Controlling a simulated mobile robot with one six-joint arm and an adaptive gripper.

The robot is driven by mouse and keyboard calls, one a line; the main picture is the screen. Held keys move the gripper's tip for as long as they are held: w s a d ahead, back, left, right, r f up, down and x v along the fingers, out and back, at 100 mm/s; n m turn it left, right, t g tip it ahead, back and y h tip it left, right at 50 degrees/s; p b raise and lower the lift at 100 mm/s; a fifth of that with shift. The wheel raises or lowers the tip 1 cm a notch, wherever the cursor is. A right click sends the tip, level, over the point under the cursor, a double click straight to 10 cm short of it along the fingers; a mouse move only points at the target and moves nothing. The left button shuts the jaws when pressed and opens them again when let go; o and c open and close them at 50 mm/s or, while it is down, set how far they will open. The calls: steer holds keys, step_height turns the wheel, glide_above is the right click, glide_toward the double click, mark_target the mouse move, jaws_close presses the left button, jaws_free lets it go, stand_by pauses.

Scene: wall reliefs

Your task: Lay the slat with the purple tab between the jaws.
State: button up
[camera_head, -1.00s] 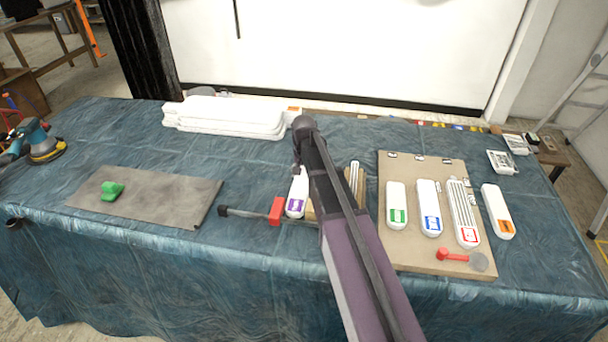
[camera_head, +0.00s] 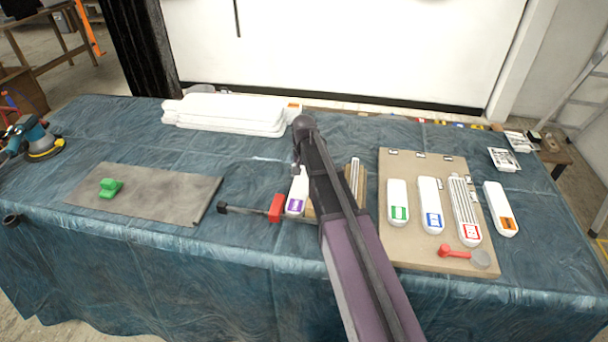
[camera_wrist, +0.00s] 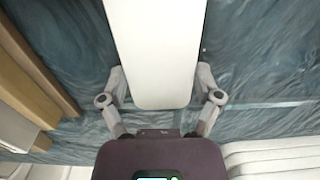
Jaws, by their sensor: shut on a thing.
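The slat with the purple tab (camera_head: 298,192) is white and long, with the tab at its near end. It lies beside the red jaw (camera_head: 276,208) of a bar clamp (camera_head: 246,211). My arm hides part of it and the clamp's other side. In the wrist view the white slat (camera_wrist: 154,40) runs between the two fingers of my gripper (camera_wrist: 160,80), which is shut on it near one end. I cannot tell whether the slat is touching the surface below.
A board (camera_head: 414,255) at right holds slats with green, blue and red tabs; an orange-tab slat (camera_head: 501,210) lies beside it. A white stack (camera_head: 225,113) stands at the back. A grey mat (camera_head: 165,197) with a green block (camera_head: 110,188) lies left.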

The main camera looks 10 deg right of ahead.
steer(key=shift+f, duration=0.15)
steer(key=o, duration=1)
steer(key=shift+r, duration=0.2)
